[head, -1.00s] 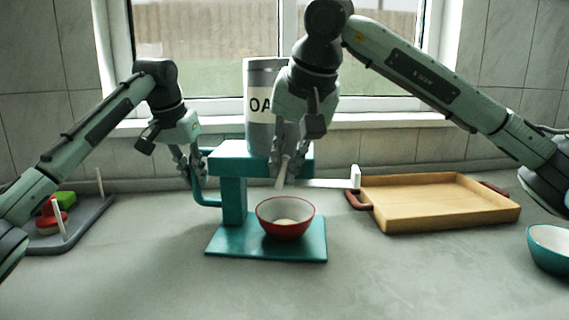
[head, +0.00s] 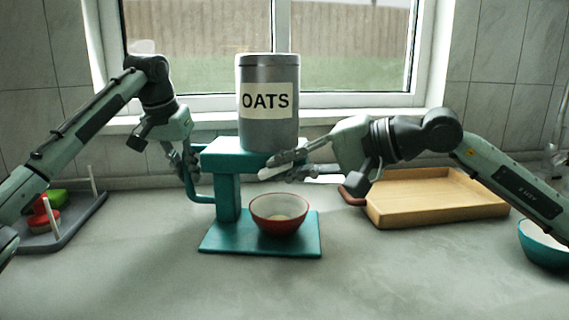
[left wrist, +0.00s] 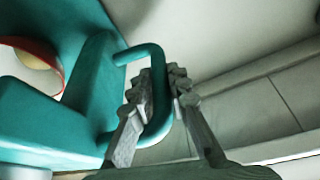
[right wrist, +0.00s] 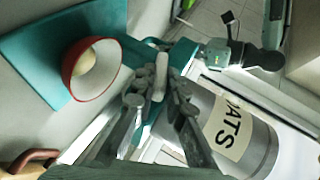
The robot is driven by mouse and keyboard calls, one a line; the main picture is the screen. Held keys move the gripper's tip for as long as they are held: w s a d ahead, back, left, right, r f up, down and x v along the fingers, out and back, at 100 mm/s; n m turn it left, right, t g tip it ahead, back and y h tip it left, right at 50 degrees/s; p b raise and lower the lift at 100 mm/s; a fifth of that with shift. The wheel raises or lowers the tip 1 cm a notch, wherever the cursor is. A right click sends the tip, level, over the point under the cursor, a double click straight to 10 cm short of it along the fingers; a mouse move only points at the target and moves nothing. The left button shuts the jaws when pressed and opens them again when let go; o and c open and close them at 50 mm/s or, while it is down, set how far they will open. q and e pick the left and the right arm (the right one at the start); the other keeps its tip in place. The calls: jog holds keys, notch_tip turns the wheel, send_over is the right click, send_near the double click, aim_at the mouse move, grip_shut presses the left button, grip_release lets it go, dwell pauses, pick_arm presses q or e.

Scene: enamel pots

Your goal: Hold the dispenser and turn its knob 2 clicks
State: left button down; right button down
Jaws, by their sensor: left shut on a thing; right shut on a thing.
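The teal dispenser (head: 228,195) carries a grey canister (head: 268,125) labelled OATS. A red bowl (head: 279,222) with a little pale content stands on its base; it also shows in the right wrist view (right wrist: 78,88). My left gripper (head: 189,172) is shut around the teal side handle (left wrist: 158,75), at the dispenser's left. My right gripper (head: 280,168) reaches in from the right and is shut on the white knob (right wrist: 161,75) at the dispenser's front. The knob lies close to level, and the fingers partly hide it.
A grey pegged tray (head: 70,231) with red and green pieces lies at the left. A white bar (head: 327,180) extends right behind my right gripper. The front counter is clear.

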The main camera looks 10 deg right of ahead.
pick_arm(q)
jog(key=shift+d, duration=0.15)
pick_arm(e)
jog(key=shift+s+f+m+t+y, duration=0.15)
jog(key=shift+m+t+y, duration=0.15)
jog(key=shift+y, duration=0.3)
jog(key=shift+w+f+m+t+y, duration=0.15)
jog(key=shift+m+t+y, duration=0.15)
jog(key=shift+y, duration=0.3)
jog(key=shift+s+f+m+t+y, duration=0.1)
jog(key=shift+f+m+t+y, duration=0.1)
jog(key=shift+t+y, duration=0.3)
jog(key=c, duration=1.6)
grip_release()
jog(key=shift+r, duration=0.1)
jog(key=shift+o, duration=0.2)
jog(key=shift+d, duration=0.1)
jog(key=v, duration=1.2)
pick_arm(q)
jog(key=c, duration=1.5)
grip_release()
jog(key=shift+c, duration=0.2)
